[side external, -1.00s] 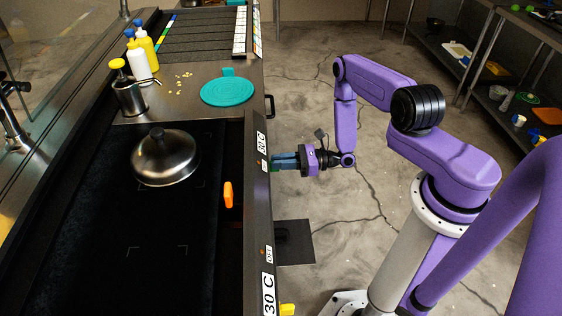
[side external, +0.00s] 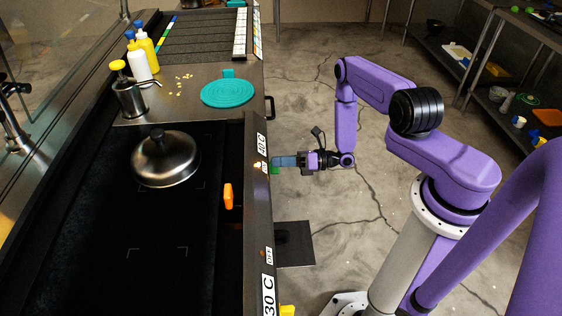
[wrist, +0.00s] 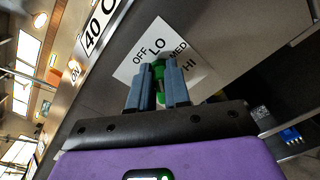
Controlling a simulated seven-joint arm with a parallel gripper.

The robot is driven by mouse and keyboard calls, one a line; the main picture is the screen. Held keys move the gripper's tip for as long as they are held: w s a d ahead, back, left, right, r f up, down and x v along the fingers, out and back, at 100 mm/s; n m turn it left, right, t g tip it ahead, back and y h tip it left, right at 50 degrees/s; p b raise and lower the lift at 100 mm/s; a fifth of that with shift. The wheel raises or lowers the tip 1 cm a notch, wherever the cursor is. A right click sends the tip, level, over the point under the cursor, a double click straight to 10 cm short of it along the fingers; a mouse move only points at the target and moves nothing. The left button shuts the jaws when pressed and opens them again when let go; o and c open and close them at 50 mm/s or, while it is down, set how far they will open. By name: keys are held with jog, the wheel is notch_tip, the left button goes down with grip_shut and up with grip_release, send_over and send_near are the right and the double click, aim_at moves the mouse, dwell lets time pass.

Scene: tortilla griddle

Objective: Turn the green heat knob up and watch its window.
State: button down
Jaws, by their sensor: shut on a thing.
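The green heat knob (wrist: 159,72) sits on the front panel, between the two blue fingers of my gripper (wrist: 157,85). The fingers are shut on it and hide much of its body. A white dial plate (wrist: 145,63) around it reads OFF, LO, MED and HI; I cannot tell which mark the knob points at. Its window (wrist: 99,27) reads 40 C, and the window also shows in the side view (side external: 261,144). In the side view my gripper (side external: 277,164) reaches the panel from the right, with a bit of green knob (side external: 274,169) showing.
A second window (side external: 268,293) reads 30 C, with an OFF label (side external: 269,255) and a yellow knob (side external: 287,310). A steel dome lid (side external: 166,160) stands on the dark griddle (side external: 100,240). A teal disc (side external: 228,93) and bottles (side external: 143,62) stand behind.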

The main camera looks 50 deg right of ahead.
jog(key=shift+w, duration=0.1)
jog(key=shift+a, duration=0.1)
dwell(0.3)
jog(key=c, duration=1.1)
grip_release()
jog(key=v, duration=1.7)
jog(key=shift+d+r, duration=0.1)
jog(key=shift+d, duration=0.15)
